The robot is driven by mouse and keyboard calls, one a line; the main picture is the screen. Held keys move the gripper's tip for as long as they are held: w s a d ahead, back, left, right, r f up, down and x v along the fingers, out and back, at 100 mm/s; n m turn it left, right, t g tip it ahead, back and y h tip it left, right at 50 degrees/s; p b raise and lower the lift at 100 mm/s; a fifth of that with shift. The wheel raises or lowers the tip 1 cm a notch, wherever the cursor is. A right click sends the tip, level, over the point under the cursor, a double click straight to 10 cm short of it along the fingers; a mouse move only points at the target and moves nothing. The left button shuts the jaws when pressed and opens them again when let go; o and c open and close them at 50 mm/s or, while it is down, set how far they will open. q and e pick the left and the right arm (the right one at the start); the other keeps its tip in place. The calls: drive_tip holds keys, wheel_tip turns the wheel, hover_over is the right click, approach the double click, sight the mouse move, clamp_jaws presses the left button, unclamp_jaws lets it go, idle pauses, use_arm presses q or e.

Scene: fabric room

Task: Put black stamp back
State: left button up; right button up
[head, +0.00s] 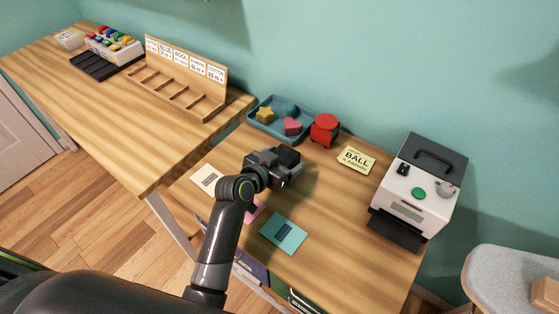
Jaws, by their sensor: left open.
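My left gripper (274,168) is over the right-hand table, in front of the blue tray, with its jaws open. A black block-like shape at its far end is hard to tell apart from the gripper. I cannot identify a black stamp with certainty. The blue tray (265,130) holds a yellow star piece (265,115), a pink heart piece (292,127) and a dark blue round piece (289,109). A pink card (258,214), partly hidden by my arm, and a teal card (285,234) with a dark rectangle lie nearer. My right gripper is out of view.
A red container (325,129) stands beside the tray. A yellow "BALL" card (356,159) lies to its right. A white printer-like machine (420,190) stands on the right. A labelled wooden rack (180,85) is on the left table. A white card (207,179) lies left of my gripper.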

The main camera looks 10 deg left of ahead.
use_arm(q)
drive_tip(key=v, duration=1.2)
drive_tip(key=shift+r, duration=0.15)
